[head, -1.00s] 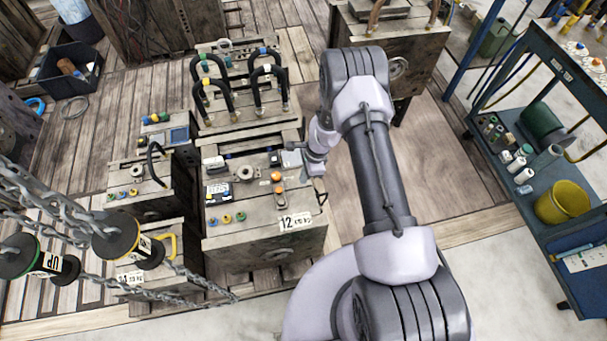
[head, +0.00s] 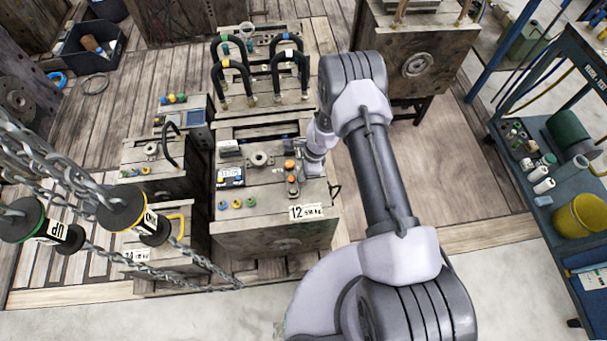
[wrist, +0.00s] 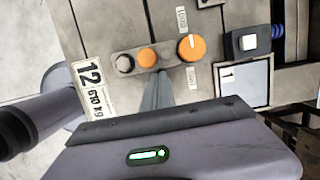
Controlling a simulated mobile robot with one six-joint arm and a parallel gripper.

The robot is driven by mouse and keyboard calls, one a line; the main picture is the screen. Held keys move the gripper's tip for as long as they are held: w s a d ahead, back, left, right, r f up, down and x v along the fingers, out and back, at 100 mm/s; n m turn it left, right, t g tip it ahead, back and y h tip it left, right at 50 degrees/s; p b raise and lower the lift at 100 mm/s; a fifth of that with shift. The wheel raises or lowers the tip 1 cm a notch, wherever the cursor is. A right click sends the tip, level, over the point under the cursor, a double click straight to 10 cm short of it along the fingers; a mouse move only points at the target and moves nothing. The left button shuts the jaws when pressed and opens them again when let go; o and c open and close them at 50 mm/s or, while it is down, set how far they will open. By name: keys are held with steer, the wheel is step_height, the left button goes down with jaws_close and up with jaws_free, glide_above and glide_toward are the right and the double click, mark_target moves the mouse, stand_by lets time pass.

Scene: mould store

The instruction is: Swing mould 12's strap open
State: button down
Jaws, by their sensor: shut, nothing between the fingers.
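Mould 12 (head: 270,240) is a grey, worn block, with its white "12" plate (head: 305,212) at the front right. The strap (wrist: 134,57) is a short grey bar lying flat on the mould's top, with a bolt head and a small orange cap on it. A larger orange knob (wrist: 191,47) with a white pointer line sits beside the strap's far end. My gripper (wrist: 158,78) is shut and empty. Its tips are close beside the strap near the orange cap; I cannot tell whether they touch.
Black hoses (head: 250,78) arch up behind mould 12. A smaller mould (head: 155,180) stands close on the left. Chains with an "UP" pendant (head: 60,235) hang at the front left. A blue trolley (head: 560,150) stands at right. Wooden floor is clear right of the mould.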

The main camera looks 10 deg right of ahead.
mark_target(294, 173)
steer(key=shift+w+a+n+b, duration=0.2)
steer(key=shift+n+b, duration=0.1)
steer(key=shift+n, duration=0.2)
steer(key=shift+w+a+f+n+g+b, duration=0.1)
steer(key=shift+w+a+n+g+b, duration=0.2)
steer(key=shift+n+b, duration=0.3)
steer(key=shift+w+a+f+n+g+b, duration=0.1)
steer(key=shift+a+n+g+b, duration=0.2)
steer(key=shift+n, duration=0.4)
steer(key=shift+a+r+n+b, duration=0.15)
steer(key=shift+a+n+b, duration=0.5)
steer(key=shift+n, duration=0.55)
steer(key=p+v, duration=0.5)
steer(key=v, duration=1.2)
steer(key=shift+w+a+r, duration=0.2)
steer(key=shift+w+r, duration=0.05)
steer(key=shift+r, duration=0.05)
